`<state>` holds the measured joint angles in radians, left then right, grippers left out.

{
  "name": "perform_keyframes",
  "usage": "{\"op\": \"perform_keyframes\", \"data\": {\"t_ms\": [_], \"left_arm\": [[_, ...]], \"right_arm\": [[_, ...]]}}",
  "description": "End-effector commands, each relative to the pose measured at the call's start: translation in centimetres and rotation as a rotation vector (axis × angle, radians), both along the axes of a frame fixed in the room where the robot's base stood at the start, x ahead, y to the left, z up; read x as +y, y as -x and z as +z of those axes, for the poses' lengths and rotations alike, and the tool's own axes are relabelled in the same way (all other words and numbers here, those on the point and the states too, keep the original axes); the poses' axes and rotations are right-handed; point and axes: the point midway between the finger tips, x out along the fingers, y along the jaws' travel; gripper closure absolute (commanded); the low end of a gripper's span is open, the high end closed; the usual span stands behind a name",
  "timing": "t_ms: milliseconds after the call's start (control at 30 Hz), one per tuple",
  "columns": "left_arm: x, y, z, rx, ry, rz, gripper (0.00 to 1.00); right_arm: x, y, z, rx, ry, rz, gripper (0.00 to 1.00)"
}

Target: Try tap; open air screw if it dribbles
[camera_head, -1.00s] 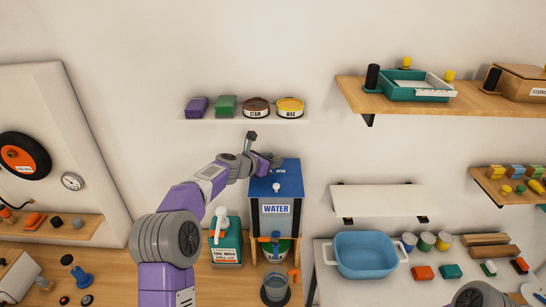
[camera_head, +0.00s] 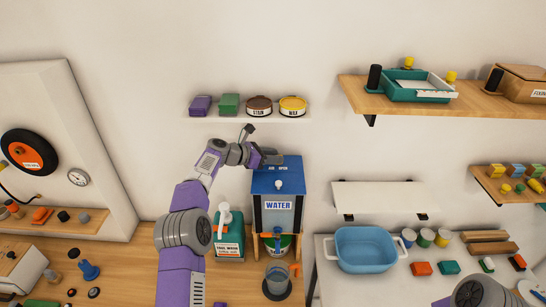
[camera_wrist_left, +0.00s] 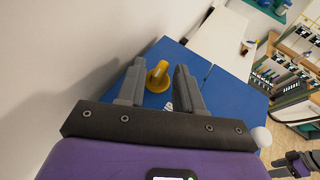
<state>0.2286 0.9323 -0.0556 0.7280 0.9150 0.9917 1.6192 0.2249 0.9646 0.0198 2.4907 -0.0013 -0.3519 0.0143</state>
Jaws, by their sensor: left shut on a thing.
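The blue-lidded water tank (camera_head: 278,212), labelled WATER, stands on a wooden stand. The yellow air screw (camera_wrist_left: 158,77) sits on its blue lid (camera_wrist_left: 196,72). My left gripper (camera_wrist_left: 160,80) is over the lid, shut on the air screw, with one finger on each side of it. In the head view my left gripper (camera_head: 272,158) hides the screw. The small blue tap (camera_head: 277,238) is low on the tank's front. A clear jug (camera_head: 277,277) with an orange handle stands below it. Any flow is too small to tell.
A white knob (camera_head: 278,184) stands on the lid's front. A shelf (camera_head: 245,120) with tins and boxes is just above my left gripper. A teal container (camera_head: 229,238) stands left of the tank. A blue basin (camera_head: 366,252) is on the table to the right.

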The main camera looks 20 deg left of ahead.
Motion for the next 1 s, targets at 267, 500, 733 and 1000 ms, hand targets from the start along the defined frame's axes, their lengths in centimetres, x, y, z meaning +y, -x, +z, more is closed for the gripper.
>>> {"op": "perform_keyframes", "data": {"t_ms": [267,500,733,1000], "left_arm": [[0.2,-0.1,0.2,-0.005,-0.001,0.006,0.95],[0.2,-0.1,0.2,-0.004,0.0,0.004,0.53],[0.1,0.0,0.1,-0.003,0.0,0.002,0.53],[2.3,1.8,1.2,-0.007,0.0,0.008,0.53]], "right_arm": [[0.0,0.0,0.0,0.0,0.0,0.0,0.36],[0.0,0.0,0.0,0.0,0.0,0.0,0.36],[0.0,0.0,0.0,0.0,0.0,0.0,0.36],[0.0,0.0,-1.3,0.0,0.0,0.0,0.36]]}}
